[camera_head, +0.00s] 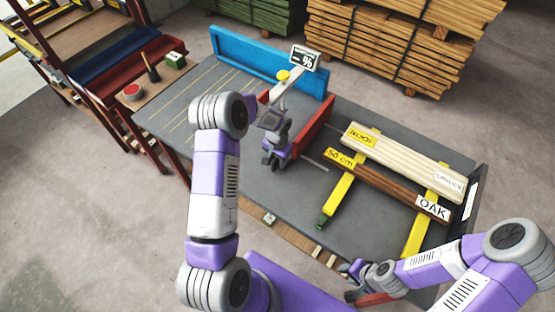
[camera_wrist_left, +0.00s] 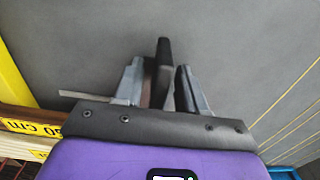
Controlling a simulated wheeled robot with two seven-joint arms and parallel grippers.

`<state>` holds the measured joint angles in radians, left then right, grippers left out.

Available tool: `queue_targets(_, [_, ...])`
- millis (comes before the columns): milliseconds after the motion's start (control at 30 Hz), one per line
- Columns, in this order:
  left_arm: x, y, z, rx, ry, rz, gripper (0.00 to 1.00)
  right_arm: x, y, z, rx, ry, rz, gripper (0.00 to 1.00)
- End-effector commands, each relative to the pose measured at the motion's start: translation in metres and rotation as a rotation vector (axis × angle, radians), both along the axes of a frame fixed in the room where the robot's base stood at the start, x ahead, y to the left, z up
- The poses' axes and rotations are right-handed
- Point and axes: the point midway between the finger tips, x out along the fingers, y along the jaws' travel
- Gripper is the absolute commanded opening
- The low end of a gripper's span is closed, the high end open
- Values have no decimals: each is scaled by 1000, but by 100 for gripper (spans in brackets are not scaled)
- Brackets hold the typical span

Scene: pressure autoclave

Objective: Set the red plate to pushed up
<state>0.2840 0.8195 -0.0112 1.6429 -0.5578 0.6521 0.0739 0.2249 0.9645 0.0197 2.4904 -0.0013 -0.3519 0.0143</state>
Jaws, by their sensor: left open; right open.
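The red plate (camera_head: 314,127) stands upright on the grey table, just right of my left gripper (camera_head: 270,158) in the head view. A part of it shows red behind my left wrist too. My left gripper is open, pointing down close to the table beside the plate. In the left wrist view, a thin dark upright piece (camera_wrist_left: 163,60) stands between the open fingers, with a reddish strip (camera_wrist_left: 148,92) beside it; I cannot tell whether the fingers touch it. My right gripper (camera_head: 349,268) is open at the table's front edge, low in the picture, partly hidden by its wrist.
A blue fence (camera_head: 262,62) and a grey arm with a percent sign (camera_head: 303,59) stand behind the plate. Boards labelled ROOF (camera_head: 403,157) and OAK (camera_head: 390,191) lie on yellow bars at right. The table's left part is clear. Lumber stacks (camera_head: 395,40) stand beyond.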

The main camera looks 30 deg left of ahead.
Motion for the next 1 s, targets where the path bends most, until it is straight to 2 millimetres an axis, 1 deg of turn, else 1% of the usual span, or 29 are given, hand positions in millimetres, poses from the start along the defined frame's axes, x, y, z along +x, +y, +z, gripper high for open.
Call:
queue_targets(100, [0, 0, -4, 0, 0, 0, 40, 0, 0, 0, 0, 0, 0, 43])
queue_targets(300, [0, 0, -3, 0, 0, 0, 40, 0, 0, 0, 0, 0, 0, 43])
queue_targets(567, [0, 0, -3, 0, 0, 0, 1, 0, 0, 0, 0, 0, 0, 43])
queue_targets(867, [0, -1, -3, 0, 0, -1, 0, 0, 0, 0, 0, 0, 0, 43])
queue_targets(967, [0, -10, -4, -1, 0, -5, 0, 0, 0, -4, 0, 0, 0, 43])
queue_targets(1000, [-1, -18, -4, -1, 0, -6, 0, 0, 0, -6, 0, 0, 0, 43])
